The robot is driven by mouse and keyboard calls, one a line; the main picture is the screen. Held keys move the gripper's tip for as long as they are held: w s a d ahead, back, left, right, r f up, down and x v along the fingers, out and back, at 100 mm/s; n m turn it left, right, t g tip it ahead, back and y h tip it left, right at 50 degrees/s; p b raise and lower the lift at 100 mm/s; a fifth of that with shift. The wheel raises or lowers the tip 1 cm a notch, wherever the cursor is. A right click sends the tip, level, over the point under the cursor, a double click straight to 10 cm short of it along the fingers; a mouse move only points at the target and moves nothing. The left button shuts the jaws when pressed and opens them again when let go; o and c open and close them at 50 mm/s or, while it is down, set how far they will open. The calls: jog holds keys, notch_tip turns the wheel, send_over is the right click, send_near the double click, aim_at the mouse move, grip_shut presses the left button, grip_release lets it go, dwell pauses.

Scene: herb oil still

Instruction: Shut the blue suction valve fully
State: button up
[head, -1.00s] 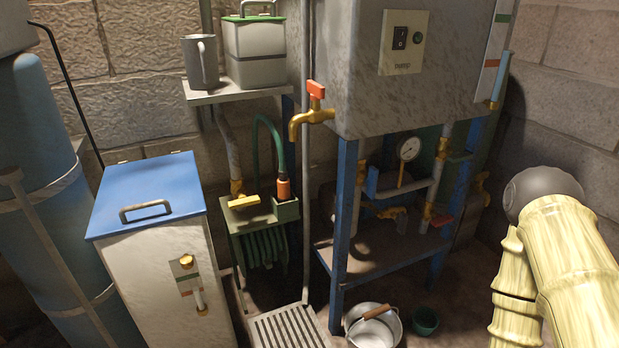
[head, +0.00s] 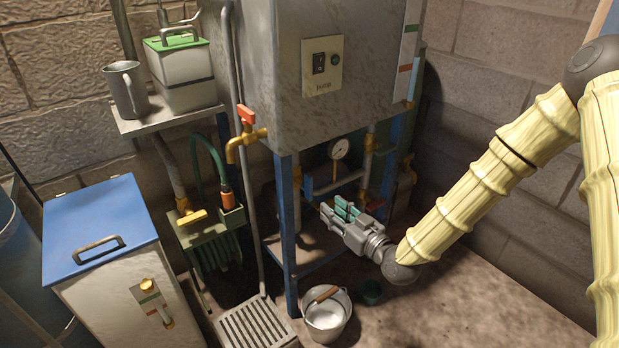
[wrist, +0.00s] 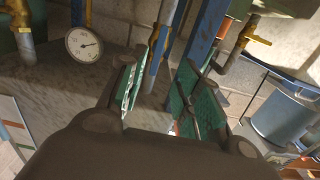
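A short blue handle (head: 309,187), which looks like the suction valve's, shows in the head view at the left end of the level pipe under the steel tank. Whether it lies along or across its pipe is too small to tell. My gripper (head: 338,211) is under the tank, in front of the pipework and below the gauge. In the wrist view its two green-padded fingers (wrist: 160,78) stand apart with nothing between them. They hide part of the pipework. In the wrist view I cannot surely tell the blue handle from the blue frame leg.
A pressure gauge (head: 339,148) stands above the pipe; it also shows in the wrist view (wrist: 84,43). A blue leg (head: 288,230) stands left of my gripper. Floor to the right is clear.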

aim_at(311, 187)
jog(key=x, duration=0.3)
jog(key=r+b+x, duration=0.1)
jog(key=x, duration=0.7)
jog(key=shift+w+r+b, duration=0.15)
jog(key=shift+r+b, duration=0.2)
grip_shut()
